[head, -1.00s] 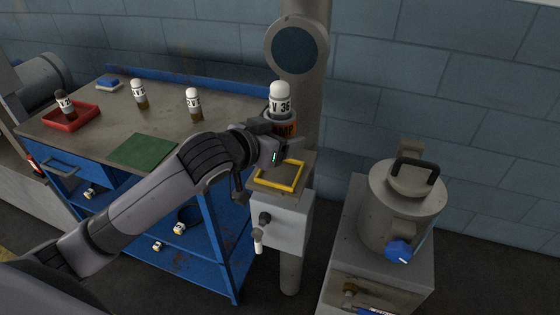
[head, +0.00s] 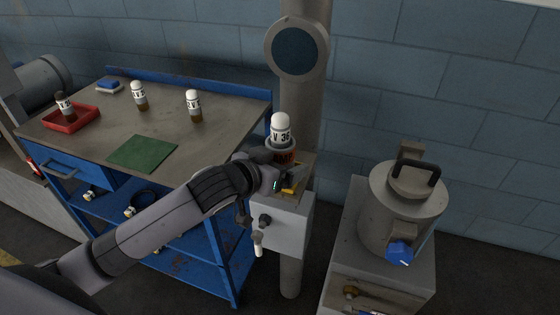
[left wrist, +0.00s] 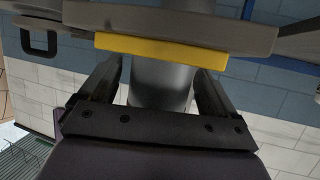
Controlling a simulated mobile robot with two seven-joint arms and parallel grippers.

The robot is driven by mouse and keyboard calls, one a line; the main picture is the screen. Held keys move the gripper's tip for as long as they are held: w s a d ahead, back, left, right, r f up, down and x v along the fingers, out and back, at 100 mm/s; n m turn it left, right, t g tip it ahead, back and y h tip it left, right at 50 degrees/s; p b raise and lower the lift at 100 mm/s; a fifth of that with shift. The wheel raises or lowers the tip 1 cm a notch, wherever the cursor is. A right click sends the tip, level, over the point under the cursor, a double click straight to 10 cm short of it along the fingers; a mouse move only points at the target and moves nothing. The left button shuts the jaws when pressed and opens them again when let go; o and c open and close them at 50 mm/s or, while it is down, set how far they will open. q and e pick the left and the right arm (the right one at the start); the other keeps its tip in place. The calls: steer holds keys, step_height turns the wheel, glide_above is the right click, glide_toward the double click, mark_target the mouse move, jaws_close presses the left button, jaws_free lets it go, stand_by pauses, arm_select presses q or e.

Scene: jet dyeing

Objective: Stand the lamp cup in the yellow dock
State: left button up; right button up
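The lamp cup (head: 283,150) is a grey cup with an orange label, upright at the pedestal. A white-capped vial marked V 36 (head: 281,129) stands up out of it. My left gripper (head: 287,178) is shut on the cup low down; its grey side shows between the fingers in the left wrist view (left wrist: 160,87). The yellow dock (head: 291,185) is mostly hidden behind my gripper. In the upside-down wrist view its yellow rim (left wrist: 160,51) crosses the cup's foot, so I cannot tell whether the cup touches the dock floor. My right gripper is not in view.
A grey post (head: 308,90) with a round dark dial (head: 296,47) stands close behind the cup. A blue workbench (head: 225,105) with vials, a green mat (head: 142,152) and a red tray (head: 70,117) is left. A lidded grey pot (head: 400,210) stands right.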

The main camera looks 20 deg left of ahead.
arm_select(q)
steer(key=shift+r, duration=0.2)
steer(key=v, duration=1.2)
steer(key=s+f+g, duration=0.1)
steer(key=s+f, duration=0.3)
steer(key=f, duration=0.5)
steer(key=s+f+y, duration=0.1)
steer(key=s+f, duration=0.4)
steer(key=f, duration=0.4)
steer(key=s+a+f+n+g+y, duration=0.1)
steer(key=s+f, duration=0.3)
steer(key=f, duration=0.5)
steer(key=shift+s+f+g, duration=0.15)
steer(key=shift+s+g, duration=0.15)
steer(key=shift+s, duration=0.1)
